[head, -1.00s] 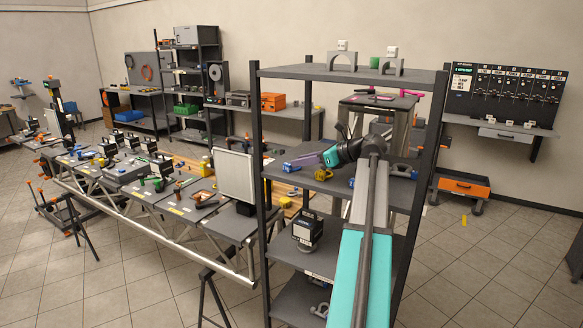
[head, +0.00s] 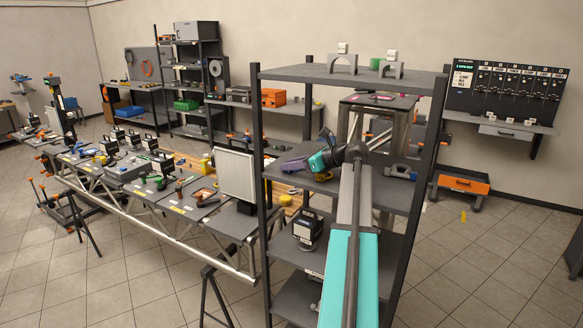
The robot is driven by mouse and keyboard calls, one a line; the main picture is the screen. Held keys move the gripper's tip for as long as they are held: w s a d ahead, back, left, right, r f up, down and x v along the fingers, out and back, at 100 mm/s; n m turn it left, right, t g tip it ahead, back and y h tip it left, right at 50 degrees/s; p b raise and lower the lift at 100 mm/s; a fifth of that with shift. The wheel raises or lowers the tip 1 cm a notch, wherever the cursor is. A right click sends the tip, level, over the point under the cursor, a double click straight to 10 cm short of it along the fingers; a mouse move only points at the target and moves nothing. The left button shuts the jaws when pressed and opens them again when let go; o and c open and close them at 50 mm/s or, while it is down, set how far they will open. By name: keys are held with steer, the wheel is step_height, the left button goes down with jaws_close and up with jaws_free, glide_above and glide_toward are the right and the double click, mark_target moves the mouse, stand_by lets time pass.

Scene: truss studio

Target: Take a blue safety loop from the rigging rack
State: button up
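The rigging rack (head: 345,74) stands in front of me with dark posts and several shelves. My teal arm reaches up to its second shelf. A blue loop-like piece (head: 400,171) lies at the right of the same shelf, apart from my gripper.
The rack's top shelf holds grey arches (head: 342,63) and a green cup (head: 375,63). A dark boxy device (head: 307,230) stands on the shelf below. Rack posts stand close on both sides of my arm. A truss table (head: 165,222) with tools runs to the left.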

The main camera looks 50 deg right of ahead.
steer(key=shift+c, duration=0.3)
jaws_close()
steer(key=shift+r, duration=0.15)
